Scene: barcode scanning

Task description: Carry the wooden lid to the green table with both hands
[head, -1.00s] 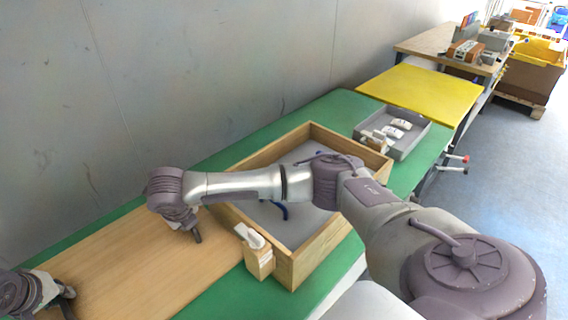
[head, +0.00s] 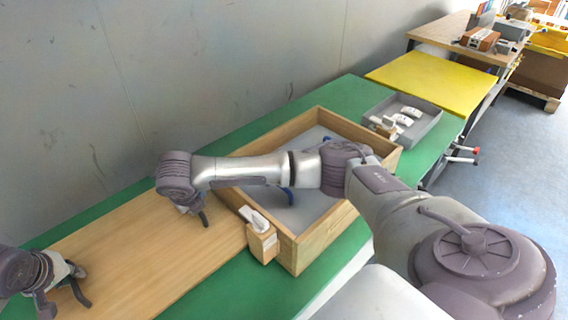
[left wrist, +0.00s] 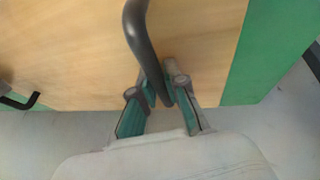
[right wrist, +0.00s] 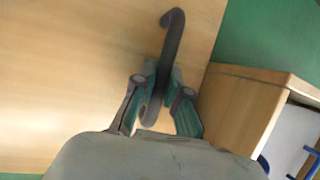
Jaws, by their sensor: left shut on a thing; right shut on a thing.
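The wooden lid (head: 130,255) is a flat light-brown board over the green table (head: 345,95) at the lower left of the head view. I cannot tell whether it touches the table. My left gripper (head: 72,287) is shut on a dark curved handle (left wrist: 136,30) of the lid, clear in the left wrist view (left wrist: 163,98). My right gripper (head: 195,214) is shut on the other dark handle (right wrist: 173,38), near the lid's right end, as the right wrist view shows (right wrist: 160,92). The head view hides most of both handles.
An open wooden box (head: 318,250) stands right beside the lid's right end, with a small wooden block holding a white device (head: 258,222) at its near side. A grey tray (head: 425,128) with white items is farther back. A grey wall (head: 180,80) runs along the left.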

